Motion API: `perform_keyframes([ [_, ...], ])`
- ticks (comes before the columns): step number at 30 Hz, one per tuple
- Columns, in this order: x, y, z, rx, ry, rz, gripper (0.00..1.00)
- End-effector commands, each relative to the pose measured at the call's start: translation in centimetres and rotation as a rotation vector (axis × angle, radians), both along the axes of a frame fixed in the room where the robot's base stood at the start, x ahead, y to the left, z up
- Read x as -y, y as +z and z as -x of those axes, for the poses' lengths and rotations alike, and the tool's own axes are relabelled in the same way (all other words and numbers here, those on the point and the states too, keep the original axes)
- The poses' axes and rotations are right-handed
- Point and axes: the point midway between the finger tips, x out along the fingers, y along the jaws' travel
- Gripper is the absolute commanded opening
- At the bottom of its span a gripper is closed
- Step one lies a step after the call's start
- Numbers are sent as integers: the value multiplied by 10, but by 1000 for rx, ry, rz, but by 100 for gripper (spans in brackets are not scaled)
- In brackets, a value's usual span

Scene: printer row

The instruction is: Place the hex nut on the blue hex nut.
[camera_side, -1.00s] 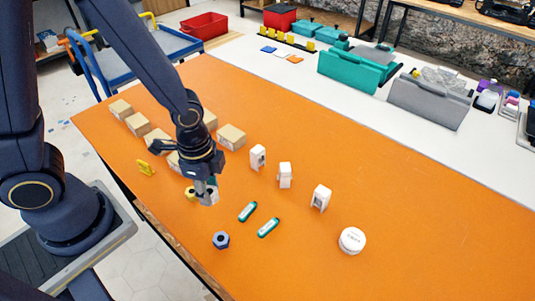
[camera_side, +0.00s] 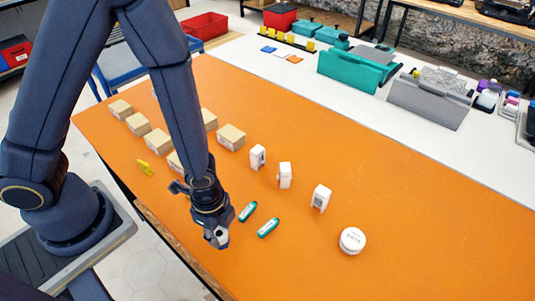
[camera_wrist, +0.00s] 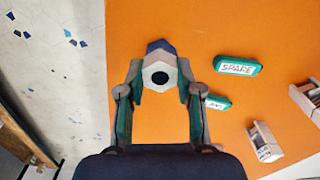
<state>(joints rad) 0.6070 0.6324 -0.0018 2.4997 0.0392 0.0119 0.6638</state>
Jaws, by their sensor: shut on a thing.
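The pale grey hex nut (camera_wrist: 158,62) is between the fingertips of my gripper (camera_wrist: 160,78) in the wrist view, its dark hole facing the camera. My gripper is shut on it. The blue hex nut (camera_wrist: 160,45) shows just past the far edge of the held nut, mostly covered by it. I cannot tell whether the two touch. In the side view my gripper (camera_side: 216,236) is low over the near left part of the orange table, and the blue nut cannot be made out behind it.
Two green labelled pieces (camera_side: 248,211) (camera_side: 268,228) lie close to the right of my gripper. White upright parts (camera_side: 285,175) and a round white tub (camera_side: 352,240) stand farther right. Cardboard boxes (camera_side: 232,137) stand behind. The table's near edge (camera_side: 185,252) is close.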

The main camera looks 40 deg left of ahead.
Motion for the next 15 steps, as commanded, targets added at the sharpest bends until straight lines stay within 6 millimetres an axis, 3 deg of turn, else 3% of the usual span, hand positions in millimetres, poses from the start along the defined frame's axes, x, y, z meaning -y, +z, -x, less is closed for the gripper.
perform_keyframes([
  [9,0,-3,0,1,0,1,14],
  [10,0,-2,-1,2,0,1,38],
  [15,0,-2,-1,1,1,2,56],
])
